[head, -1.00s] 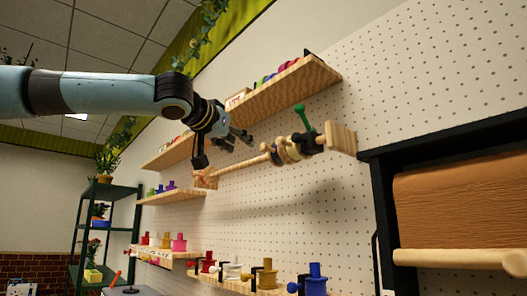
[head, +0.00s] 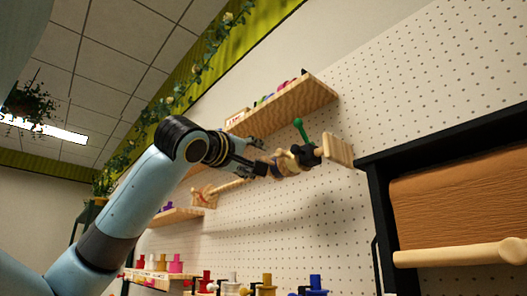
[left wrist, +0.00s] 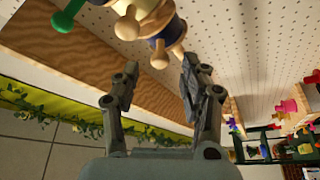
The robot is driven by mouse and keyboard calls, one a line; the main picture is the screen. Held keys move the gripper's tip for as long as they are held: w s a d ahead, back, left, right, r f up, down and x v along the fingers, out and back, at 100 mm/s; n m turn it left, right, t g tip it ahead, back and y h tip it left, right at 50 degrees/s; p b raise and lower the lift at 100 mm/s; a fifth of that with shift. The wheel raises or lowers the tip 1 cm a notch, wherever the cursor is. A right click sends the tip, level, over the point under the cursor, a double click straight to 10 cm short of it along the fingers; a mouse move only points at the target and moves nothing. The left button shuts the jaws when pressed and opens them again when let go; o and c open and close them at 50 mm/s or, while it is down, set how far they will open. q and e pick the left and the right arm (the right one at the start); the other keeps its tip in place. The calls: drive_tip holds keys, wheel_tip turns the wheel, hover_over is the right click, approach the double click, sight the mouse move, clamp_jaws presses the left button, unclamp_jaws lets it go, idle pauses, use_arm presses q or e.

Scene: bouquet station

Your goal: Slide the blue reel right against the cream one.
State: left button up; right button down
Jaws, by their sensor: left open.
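A wooden rod (head: 232,186) on the pegboard carries several reels near its right end. A cream reel (head: 284,163) sits left of a dark piece with a green knob (head: 300,128). In the left wrist view a dark blue reel (left wrist: 172,32) shows at the top beside cream and tan parts with round wooden pegs. In the head view the blue reel is hard to pick out behind my left gripper. My left gripper (head: 258,156) is open and empty, close to the left side of the reels; its fingers (left wrist: 161,66) point toward them. My right gripper is not seen.
A wooden shelf (head: 300,99) with colored spools runs above the rod. Lower shelves hold more spools, among them another blue one (head: 317,284). A black frame with a brown paper roll (head: 465,203) stands at the right.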

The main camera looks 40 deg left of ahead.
sight(277, 165)
use_arm(q)
drive_tip(key=p+x, duration=0.1)
drive_tip(key=x, duration=0.3)
drive_tip(key=shift+w+p, duration=0.25)
drive_tip(key=shift+p, duration=0.05)
drive_tip(key=shift+a, duration=0.1)
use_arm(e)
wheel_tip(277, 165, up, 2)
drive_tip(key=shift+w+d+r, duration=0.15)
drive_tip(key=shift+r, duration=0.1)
use_arm(q)
drive_tip(key=c, duration=0.8)
clamp_jaws()
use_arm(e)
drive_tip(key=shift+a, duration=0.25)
